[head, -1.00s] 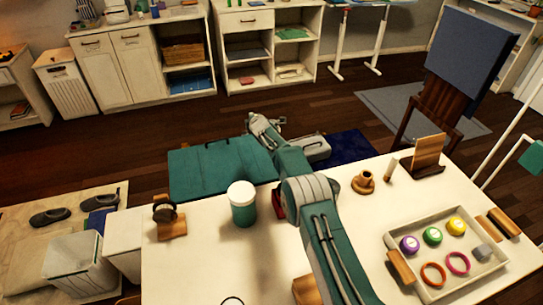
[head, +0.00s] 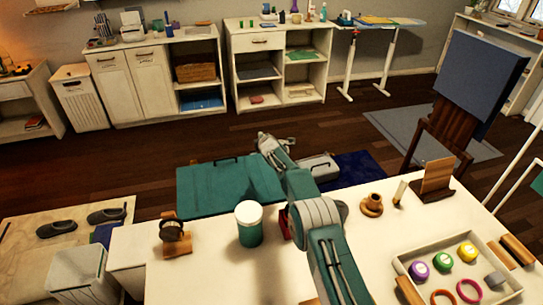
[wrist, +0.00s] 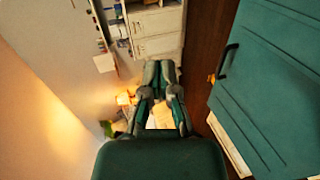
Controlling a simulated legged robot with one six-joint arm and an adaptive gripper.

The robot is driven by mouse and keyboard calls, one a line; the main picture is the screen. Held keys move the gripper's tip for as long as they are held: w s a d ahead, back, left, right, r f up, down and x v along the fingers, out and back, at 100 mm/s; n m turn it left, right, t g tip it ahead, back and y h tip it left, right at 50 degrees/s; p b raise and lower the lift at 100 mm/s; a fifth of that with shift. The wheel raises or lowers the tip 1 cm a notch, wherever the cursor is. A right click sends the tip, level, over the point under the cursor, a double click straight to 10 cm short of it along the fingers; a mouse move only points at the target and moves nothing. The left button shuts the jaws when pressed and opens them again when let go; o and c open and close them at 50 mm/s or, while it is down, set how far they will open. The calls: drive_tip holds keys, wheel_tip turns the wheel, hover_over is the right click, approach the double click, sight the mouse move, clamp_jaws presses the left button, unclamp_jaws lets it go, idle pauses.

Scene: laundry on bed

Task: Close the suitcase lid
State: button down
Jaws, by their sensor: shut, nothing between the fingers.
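The suitcase (head: 230,190) shows as a wide teal panel beyond the far edge of the white table, left of my arm. A dark handle sits along its far edge. In the wrist view the teal panel (wrist: 265,100) fills the right side, with its dark handle (wrist: 228,62) on the left part. I cannot tell the lid's exact angle, as the lower part is hidden behind the table. My gripper (head: 268,142) is shut and empty, close to the panel's far right corner. In the wrist view the gripper (wrist: 160,72) is left of the panel, apart from it.
A dark blue mat (head: 360,168) lies right of my arm. Open wood floor (head: 120,160) lies beyond.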

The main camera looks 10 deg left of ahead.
drive_tip(key=s+d+r+m+g+h, duration=0.4)
drive_tip(key=s+d+r+m, duration=0.7)
drive_tip(key=s+d+r, duration=1.2)
drive_tip(key=s+d+r+m+h, duration=0.1)
drive_tip(key=s+d+r+m, duration=0.15)
drive_tip(key=s+d, duration=0.45)
drive_tip(key=s+d+r+m+h, duration=0.15)
drive_tip(key=s+m, duration=0.25)
drive_tip(key=s, duration=0.7)
drive_tip(key=s+d+f+m+g, duration=0.1)
drive_tip(key=s+d+f+m, duration=0.1)
drive_tip(key=s, duration=0.7)
drive_tip(key=s+d+f+m+g, duration=0.2)
drive_tip(key=s+m, duration=0.1)
drive_tip(key=s, duration=0.5)
drive_tip(key=shift+s+d+f+m, duration=0.2)
drive_tip(key=shift+s+f+m, duration=0.15)
drive_tip(key=shift+d, duration=0.1)
